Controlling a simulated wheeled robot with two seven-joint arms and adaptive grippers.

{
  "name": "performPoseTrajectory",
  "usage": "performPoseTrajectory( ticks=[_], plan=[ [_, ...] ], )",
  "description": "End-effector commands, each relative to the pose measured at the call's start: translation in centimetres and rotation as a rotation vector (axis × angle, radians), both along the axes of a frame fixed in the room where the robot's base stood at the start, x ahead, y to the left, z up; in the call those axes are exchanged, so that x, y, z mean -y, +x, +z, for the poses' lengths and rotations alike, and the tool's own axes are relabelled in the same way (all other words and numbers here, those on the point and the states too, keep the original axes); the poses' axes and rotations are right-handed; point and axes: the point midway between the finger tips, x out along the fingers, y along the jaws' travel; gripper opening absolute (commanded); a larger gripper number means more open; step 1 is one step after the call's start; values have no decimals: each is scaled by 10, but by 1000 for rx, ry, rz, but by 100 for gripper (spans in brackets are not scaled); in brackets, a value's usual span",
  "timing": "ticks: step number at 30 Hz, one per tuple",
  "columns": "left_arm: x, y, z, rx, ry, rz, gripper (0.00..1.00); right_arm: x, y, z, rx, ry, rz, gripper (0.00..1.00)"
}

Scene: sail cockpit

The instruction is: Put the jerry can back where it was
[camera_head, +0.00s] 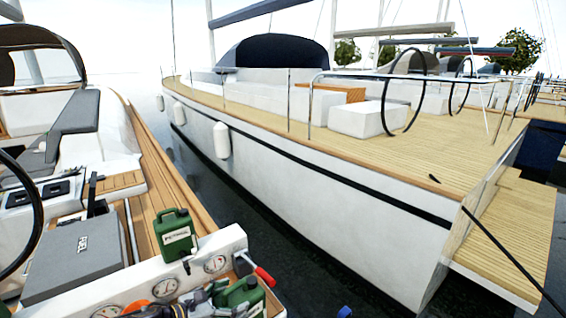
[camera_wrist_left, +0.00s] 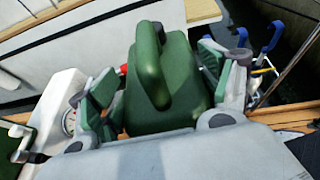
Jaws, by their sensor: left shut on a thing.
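A green jerry can (camera_head: 243,292) shows at the bottom of the head view, partly cut off by the picture edge. My left gripper (camera_head: 213,298) is at its left side, only partly visible. In the left wrist view the jerry can (camera_wrist_left: 165,75) stands between the two fingers of my left gripper (camera_wrist_left: 160,95), its handle toward the camera. The fingers are shut on it, one on each side. Its underside is hidden. A second green can (camera_head: 176,234), marked PETROL, stands upright behind the white gauge panel. My right gripper is not in view.
The white panel (camera_head: 235,238) carries round gauges and a red-handled lever (camera_head: 264,276). A grey box marked FUEL (camera_head: 75,260) lies left of the petrol can. Blue-handled tools (camera_wrist_left: 273,36) are at the wrist view's right. Dark water separates a white yacht (camera_head: 300,195).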

Motion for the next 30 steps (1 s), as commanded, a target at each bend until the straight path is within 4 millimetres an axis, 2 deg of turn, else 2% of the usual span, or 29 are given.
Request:
performPoseTrajectory(
  ticks=[30],
  plan=[
    [-7,-1,-29,0,-1,108,7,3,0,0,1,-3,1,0]
  ],
)
